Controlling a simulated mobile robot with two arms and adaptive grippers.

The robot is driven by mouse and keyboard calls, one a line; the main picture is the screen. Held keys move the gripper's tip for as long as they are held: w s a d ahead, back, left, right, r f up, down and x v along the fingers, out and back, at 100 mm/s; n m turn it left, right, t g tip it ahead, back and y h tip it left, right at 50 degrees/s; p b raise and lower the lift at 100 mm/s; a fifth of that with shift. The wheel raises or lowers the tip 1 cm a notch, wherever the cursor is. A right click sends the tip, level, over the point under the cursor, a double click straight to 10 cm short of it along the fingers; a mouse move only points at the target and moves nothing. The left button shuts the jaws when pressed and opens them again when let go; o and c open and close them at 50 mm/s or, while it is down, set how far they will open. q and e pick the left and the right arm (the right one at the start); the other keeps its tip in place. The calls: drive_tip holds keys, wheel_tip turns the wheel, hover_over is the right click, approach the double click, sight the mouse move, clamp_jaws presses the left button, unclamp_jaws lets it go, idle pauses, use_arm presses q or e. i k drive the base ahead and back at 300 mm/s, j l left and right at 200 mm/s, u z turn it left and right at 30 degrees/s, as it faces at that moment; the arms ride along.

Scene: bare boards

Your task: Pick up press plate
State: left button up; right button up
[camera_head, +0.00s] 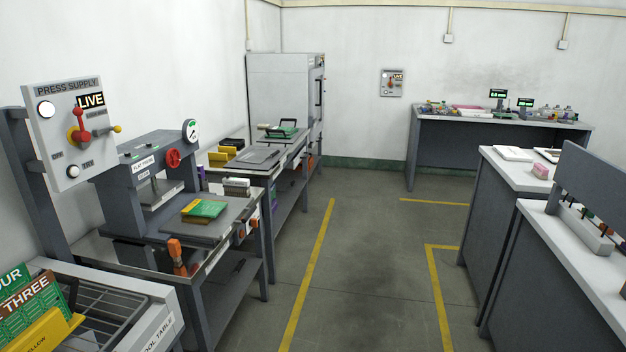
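A flat grey plate (177,232) lies at the front of the press (140,172) on the left, with a green board (204,208) and an orange-brown piece on top of it. Another flat dark grey plate (256,157) lies on the bench behind the press. I cannot tell which of these is the press plate. The press has a round gauge (190,130) and a red handwheel (173,158). Neither of my grippers is in view.
A press supply panel (60,120) reading LIVE stands at the left. A wire rack (105,310) with boards and a yellow block is at lower left. Workbenches (590,270) line the right, and a grey cabinet (280,90) stands behind. The floor aisle between yellow lines is clear.

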sight(260, 155)
drive_tip(key=i, duration=1.9)
drive_tip(key=i+j, duration=0.1)
drive_tip(key=i, duration=1.8)
drive_tip(key=l+z, duration=0.05)
drive_tip(key=l, duration=0.05)
